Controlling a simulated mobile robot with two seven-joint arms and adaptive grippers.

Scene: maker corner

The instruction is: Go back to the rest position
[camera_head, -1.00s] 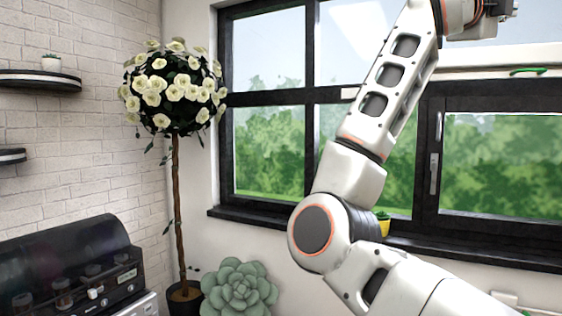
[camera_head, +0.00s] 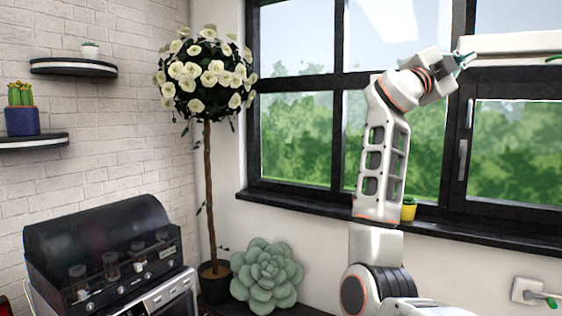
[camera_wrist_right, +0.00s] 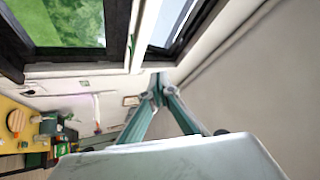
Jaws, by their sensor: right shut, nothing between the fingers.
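My right gripper (camera_head: 464,58) shows at the upper right of the head view, at the end of my raised right arm, in front of the window. It also shows in the right wrist view (camera_wrist_right: 158,88), where its two greenish fingers meet at the tips with nothing between them. The gripper is shut and empty, and touches nothing that I can see. My left gripper is in neither view.
A dark window frame (camera_head: 338,150) and its sill stand behind my right arm, with a small yellow pot (camera_head: 408,211) on the sill. A flower tree (camera_head: 207,150), a large succulent (camera_head: 265,277) and a black-topped machine (camera_head: 100,250) stand at the left. Wall shelves (camera_head: 73,67) are farther left.

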